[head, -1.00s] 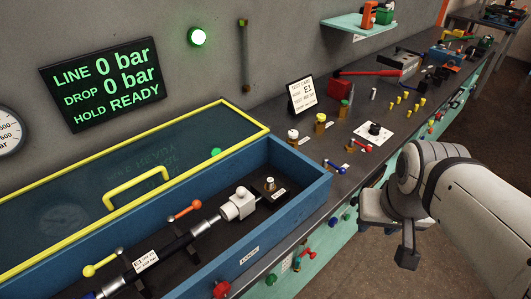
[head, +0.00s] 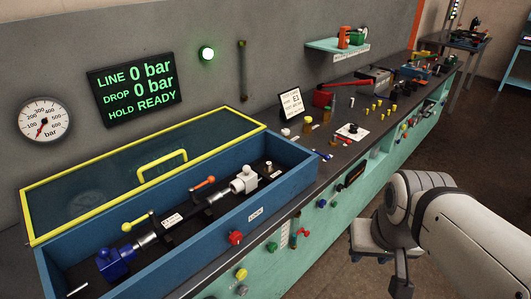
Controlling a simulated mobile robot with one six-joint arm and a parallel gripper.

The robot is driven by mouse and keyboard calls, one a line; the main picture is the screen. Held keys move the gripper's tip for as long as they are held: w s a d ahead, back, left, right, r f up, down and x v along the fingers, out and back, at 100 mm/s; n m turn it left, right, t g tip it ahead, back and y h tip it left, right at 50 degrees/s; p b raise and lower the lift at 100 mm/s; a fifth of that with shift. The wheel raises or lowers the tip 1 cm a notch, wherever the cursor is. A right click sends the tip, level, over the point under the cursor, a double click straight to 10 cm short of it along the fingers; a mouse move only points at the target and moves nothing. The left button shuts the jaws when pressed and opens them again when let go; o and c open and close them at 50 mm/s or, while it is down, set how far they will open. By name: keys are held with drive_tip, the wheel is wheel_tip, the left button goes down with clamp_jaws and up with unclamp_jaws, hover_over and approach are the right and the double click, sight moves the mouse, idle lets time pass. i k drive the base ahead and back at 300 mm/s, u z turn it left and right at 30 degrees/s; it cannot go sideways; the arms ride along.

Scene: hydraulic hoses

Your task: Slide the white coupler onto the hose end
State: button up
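A white block-shaped fitting (head: 244,180), which looks like the white coupler, sits at the right part of the blue open box (head: 292,183). A black hose (head: 186,224) with a white label lies along the box floor. Its right metal end (head: 216,197) points at the white fitting; I cannot tell whether they touch. Its left metal end (head: 147,240) lies by a blue block (head: 115,263). A smaller white-topped fitting (head: 286,132) stands on the bench behind the box. My gripper (head: 378,262) hangs at the lower right, apart from the box and bench; its finger opening is unclear.
An orange clamp handle (head: 204,182) and a yellow one (head: 137,221) stand over the hose. The yellow-framed clear lid (head: 110,185) stands open behind the box. Coloured knobs (head: 236,238) stick out of the bench front. Floor (head: 440,165) shows clear right of the bench.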

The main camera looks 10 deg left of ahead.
sight(246, 181)
drive_tip(key=u, duration=0.15)
drive_tip(key=i, duration=0.9)
drive_tip(key=z, duration=0.05)
